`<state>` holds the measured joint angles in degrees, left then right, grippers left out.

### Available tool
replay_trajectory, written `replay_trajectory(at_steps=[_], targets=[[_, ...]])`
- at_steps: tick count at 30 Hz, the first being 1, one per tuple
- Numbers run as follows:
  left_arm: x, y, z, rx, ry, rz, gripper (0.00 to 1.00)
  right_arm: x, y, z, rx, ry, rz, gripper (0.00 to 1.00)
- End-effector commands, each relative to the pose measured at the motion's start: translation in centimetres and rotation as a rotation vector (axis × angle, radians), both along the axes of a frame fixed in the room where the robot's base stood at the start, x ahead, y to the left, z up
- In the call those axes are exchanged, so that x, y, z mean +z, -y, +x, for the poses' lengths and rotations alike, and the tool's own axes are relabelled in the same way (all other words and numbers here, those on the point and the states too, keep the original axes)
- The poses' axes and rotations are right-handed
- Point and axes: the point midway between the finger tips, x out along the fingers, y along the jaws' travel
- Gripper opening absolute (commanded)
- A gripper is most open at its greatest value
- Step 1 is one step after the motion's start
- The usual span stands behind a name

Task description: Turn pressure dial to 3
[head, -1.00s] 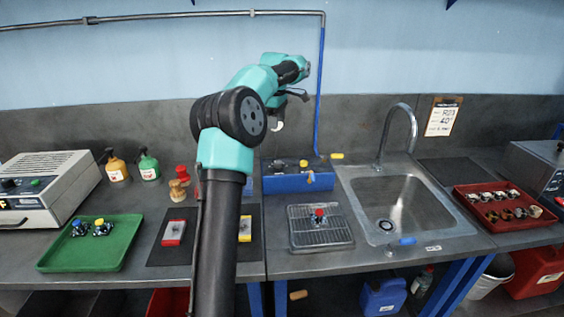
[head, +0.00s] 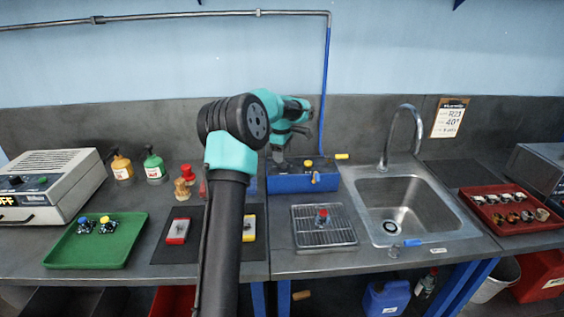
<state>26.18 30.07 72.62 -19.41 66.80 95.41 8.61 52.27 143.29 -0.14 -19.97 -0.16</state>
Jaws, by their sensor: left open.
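A blue box (head: 292,184) stands at the back of the bench, left of the sink, below a blue pipe. My left gripper (head: 281,162) points down over the left part of the box top. It is open, its fingers close around or beside the dark dial there, which they mostly hide. I cannot tell whether they touch it. The dial's numbers are too small to read. My right gripper is out of view.
A sink with a tap (head: 404,140) is to the right, and a wire rack (head: 322,235) with a red-topped part is in front of the box.

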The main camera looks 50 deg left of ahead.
Motion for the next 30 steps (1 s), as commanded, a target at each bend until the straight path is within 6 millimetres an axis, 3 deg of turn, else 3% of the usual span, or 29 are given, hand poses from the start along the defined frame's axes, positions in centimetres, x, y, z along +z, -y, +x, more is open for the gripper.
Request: replay_trajectory(at_steps=[7, 19, 30], targets=[[-3.2, 0.0, 0.1, 0.000, -0.001, 0.000, 0.59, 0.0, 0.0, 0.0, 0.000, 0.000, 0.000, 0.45], [-3.8, -0.1, 0.1, 0.000, 0.000, -0.001, 0.58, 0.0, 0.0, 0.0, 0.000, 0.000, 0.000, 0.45], [-3.8, 0.0, 0.1, 0.000, 0.000, -0.001, 0.23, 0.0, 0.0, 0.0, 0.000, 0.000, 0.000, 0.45]])
